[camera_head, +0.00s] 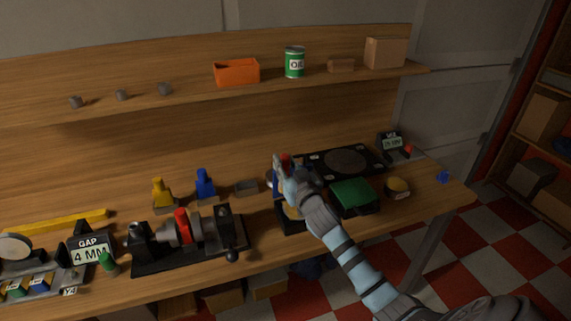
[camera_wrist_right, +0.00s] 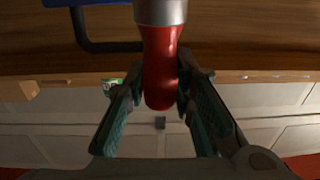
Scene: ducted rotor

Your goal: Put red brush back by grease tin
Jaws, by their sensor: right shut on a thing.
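My right gripper (camera_head: 286,168) is above the bench, right of its middle, and is shut on the red brush. The brush's red handle (camera_wrist_right: 160,75) stands between the two fingers in the right wrist view, with a metal collar above it; its bristles are out of that frame. In the head view only a small red part of the brush (camera_head: 285,158) shows at the fingertips. My left gripper is not in view.
A black plate with a dark disc (camera_head: 345,161) and a green-topped block (camera_head: 353,195) lie right of the gripper. A rotor fixture (camera_head: 190,240) stands to the left. The shelf above holds an orange bin (camera_head: 237,73) and an oil can (camera_head: 294,62).

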